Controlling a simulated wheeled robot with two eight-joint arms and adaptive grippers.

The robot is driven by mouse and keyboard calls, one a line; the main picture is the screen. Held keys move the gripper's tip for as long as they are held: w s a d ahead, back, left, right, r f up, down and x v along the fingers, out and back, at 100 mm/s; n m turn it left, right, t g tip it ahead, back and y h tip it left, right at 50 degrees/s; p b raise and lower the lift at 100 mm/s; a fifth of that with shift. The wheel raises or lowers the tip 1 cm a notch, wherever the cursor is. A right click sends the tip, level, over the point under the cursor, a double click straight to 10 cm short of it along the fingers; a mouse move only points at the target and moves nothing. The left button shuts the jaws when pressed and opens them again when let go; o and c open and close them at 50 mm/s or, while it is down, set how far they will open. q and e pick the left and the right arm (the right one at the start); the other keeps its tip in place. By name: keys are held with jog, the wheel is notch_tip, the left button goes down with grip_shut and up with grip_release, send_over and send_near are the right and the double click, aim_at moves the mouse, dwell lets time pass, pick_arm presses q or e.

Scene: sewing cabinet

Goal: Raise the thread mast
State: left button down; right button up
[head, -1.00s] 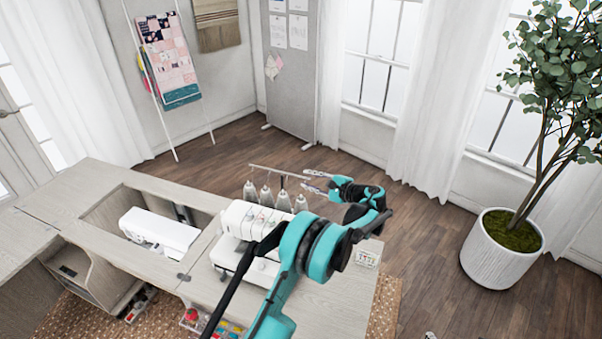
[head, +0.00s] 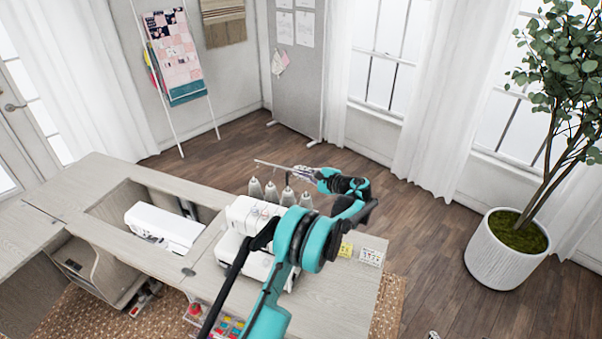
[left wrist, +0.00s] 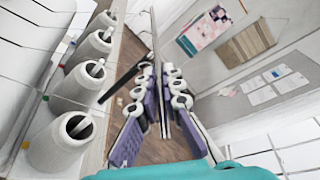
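The thread mast has a thin horizontal bar (head: 272,164) on a dark post above the thread cones (head: 271,191) of the white serger (head: 250,214). My left gripper (head: 300,174) is at the right end of this bar. In the left wrist view, the bar (left wrist: 157,50) runs lengthwise between the two fingers of my left gripper (left wrist: 160,75). The fingers look apart, with the bar in the gap; contact cannot be made out. The cones (left wrist: 62,142) stand left of the fingers there. The right gripper is not in view.
A white sewing machine (head: 165,227) sits in the cabinet's recess to the left. The cabinet top (head: 335,292) is bare near its right front. A yellow card and a small patterned block (head: 371,257) are on its right end. A potted plant (head: 508,250) stands on the floor at right.

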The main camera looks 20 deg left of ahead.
pick_arm(q)
jog(key=shift+r, duration=0.15)
notch_tip(320, 180, up, 19)
jog(key=p, duration=0.6)
jog(key=shift+w+r, duration=0.1)
jog(key=shift+r, duration=0.05)
jog(key=c, duration=1.7)
grip_release()
jog(key=shift+d, duration=0.1)
